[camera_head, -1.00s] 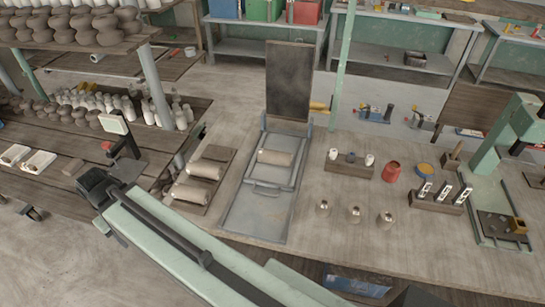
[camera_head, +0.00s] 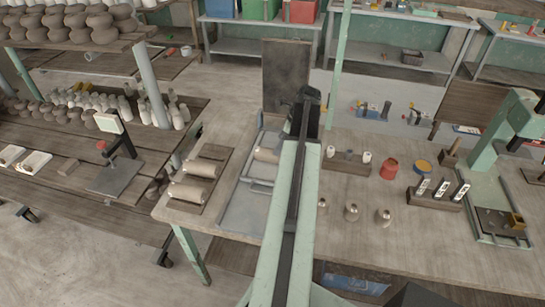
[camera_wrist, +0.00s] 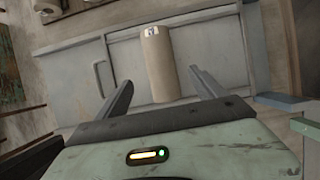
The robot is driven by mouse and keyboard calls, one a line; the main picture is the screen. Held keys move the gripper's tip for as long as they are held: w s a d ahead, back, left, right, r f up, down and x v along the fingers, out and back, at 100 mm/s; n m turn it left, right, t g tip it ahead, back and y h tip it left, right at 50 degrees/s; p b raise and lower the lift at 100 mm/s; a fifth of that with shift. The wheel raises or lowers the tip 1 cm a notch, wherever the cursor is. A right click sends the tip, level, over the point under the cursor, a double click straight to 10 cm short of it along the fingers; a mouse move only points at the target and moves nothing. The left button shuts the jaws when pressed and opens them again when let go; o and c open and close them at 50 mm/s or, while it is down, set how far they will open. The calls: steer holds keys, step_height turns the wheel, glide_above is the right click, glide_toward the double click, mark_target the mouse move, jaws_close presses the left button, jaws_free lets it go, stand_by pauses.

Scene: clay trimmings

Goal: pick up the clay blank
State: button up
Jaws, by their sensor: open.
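A pale clay blank (camera_head: 265,154), a plain cylinder, lies on the grey metal tray (camera_head: 243,215) on the bench; my arm hides its right part in the head view. In the wrist view the clay blank (camera_wrist: 158,62) stretches away from me, its near end between the lines of my fingers. My gripper (camera_wrist: 161,80) is open, with one finger on each side of that near end and nothing held. In the head view my gripper (camera_head: 306,110) is a dark shape beyond the tray's right side, its fingers hard to make out.
Two similar clay cylinders (camera_head: 193,178) lie on a dark board left of the tray. A dark upright panel (camera_head: 287,75) stands behind the tray. Right of my arm are small metal pieces (camera_head: 351,211), a red jar (camera_head: 389,170) and a block with tools (camera_head: 435,196).

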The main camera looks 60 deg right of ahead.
mark_target(272, 155)
steer(key=shift+b+x, duration=1.4)
steer(key=shift+x, duration=0.05)
steer(key=b+x, duration=0.4)
steer(key=x, duration=0.1)
steer(key=shift+s+d+f+b, duration=0.1)
steer(key=shift+f+b, duration=0.05)
steer(key=shift+b, duration=0.25)
steer(key=shift+c, duration=0.6)
jaws_close()
